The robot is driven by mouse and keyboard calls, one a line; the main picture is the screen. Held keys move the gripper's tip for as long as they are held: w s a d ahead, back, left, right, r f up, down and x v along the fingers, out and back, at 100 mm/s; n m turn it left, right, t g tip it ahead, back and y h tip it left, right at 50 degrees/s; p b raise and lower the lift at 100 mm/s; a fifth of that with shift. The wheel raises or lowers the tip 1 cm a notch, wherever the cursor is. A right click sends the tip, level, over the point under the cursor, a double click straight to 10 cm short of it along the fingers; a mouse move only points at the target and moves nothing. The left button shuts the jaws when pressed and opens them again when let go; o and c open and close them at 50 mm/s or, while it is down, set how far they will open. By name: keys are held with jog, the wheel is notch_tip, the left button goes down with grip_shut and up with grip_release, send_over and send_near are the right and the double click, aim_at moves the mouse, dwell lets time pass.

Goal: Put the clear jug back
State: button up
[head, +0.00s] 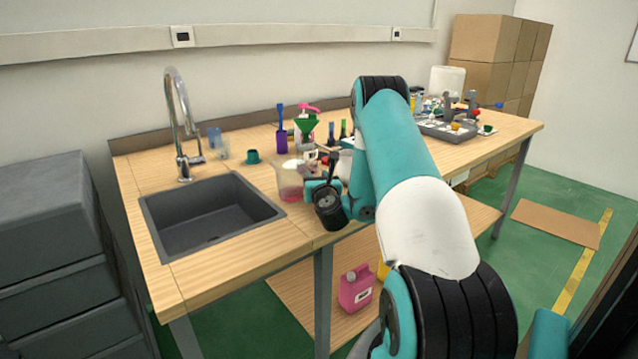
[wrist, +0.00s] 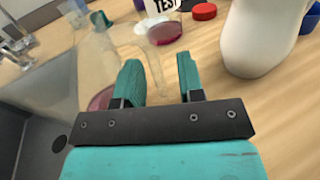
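The clear jug (head: 289,184), with pink liquid low inside, stands upright on the wooden counter just right of the sink. In the wrist view the jug (wrist: 97,62) is at the left, beside my gripper's left finger, and its pink liquid shows low behind that finger. My gripper (wrist: 159,62) has its two teal fingers apart. A clear edge, which looks like the jug's handle, passes between them. I cannot tell whether the fingers touch it. In the head view my wrist hides the right part of the jug and most of the gripper.
The dark sink (head: 208,220) lies left of the jug. A beaker of red liquid (wrist: 166,32), a red cap (wrist: 204,12) and a white bottle (wrist: 258,38) stand beyond and right of the fingers. A green cup (head: 252,157) and a green funnel (head: 305,126) stand farther back.

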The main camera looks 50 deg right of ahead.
jog(key=s+b, duration=0.1)
jog(key=b, duration=0.2)
jog(key=shift+a+f, duration=0.25)
jog(key=shift+a, duration=0.1)
jog(key=s+a+b, duration=0.1)
jog(key=b, duration=0.2)
jog(key=shift+f, duration=0.1)
jog(key=b+v, duration=0.2)
jog(key=b, duration=0.1)
jog(key=b+v, duration=0.5)
jog(key=shift+s+a+r+b, duration=0.25)
jog(key=shift+a+r+b, duration=0.05)
jog(key=shift+r+b, duration=0.1)
jog(key=shift+b+v, duration=0.35)
jog(key=shift+v, duration=0.45)
